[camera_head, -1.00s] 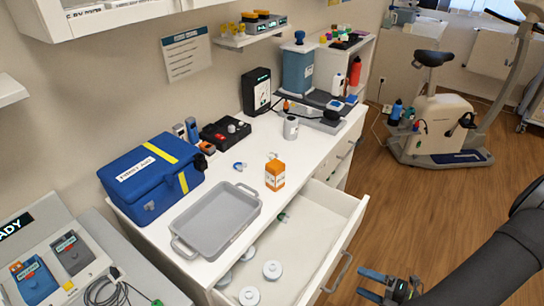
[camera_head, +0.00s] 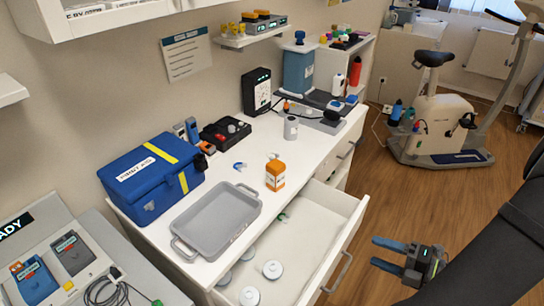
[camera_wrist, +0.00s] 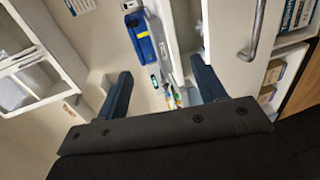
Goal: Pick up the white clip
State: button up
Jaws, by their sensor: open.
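I cannot make out a white clip for certain in either view. The open drawer (camera_head: 318,222) holds several round white discs (camera_head: 273,269) and a small green item (camera_head: 283,217). A small blue piece (camera_head: 239,165) lies on the white counter. My gripper (camera_head: 380,253) is open and empty, in the air to the right of the drawer front in the head view. In the wrist view its two dark blue fingers (camera_wrist: 162,84) stand wide apart, with nothing held between them.
The counter (camera_head: 245,178) bears a grey tray (camera_head: 215,218), a blue case (camera_head: 150,178), an orange-and-white bottle (camera_head: 276,173) and a white can (camera_head: 291,128). The drawer juts out with its handle (camera_head: 338,272) towards my gripper. An exercise bike (camera_head: 437,125) stands behind on open floor.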

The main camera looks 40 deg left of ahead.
notch_tip(320, 180, up, 18)
jog(key=w+a+f+n+g+h, duration=0.35)
jog(key=w+a+n+h, duration=0.2)
jog(key=w, duration=0.25)
jog(key=n+t+h, duration=0.4)
jog(key=n+h, duration=0.3)
jog(key=n, duration=0.3)
send_over(272, 154)
jog(key=d, duration=0.3)
jog(key=d+x, duration=0.1)
jog(key=x, duration=0.3)
jog(key=d+x, duration=0.1)
jog(key=x, duration=0.7)
jog(key=shift+s+d+f, duration=0.35)
jog(key=shift+s+f, duration=0.05)
jog(key=shift+f, duration=0.2)
jog(key=shift+x, duration=3.05)
jog(key=shift+a, duration=0.15)
jog(key=c, duration=1)
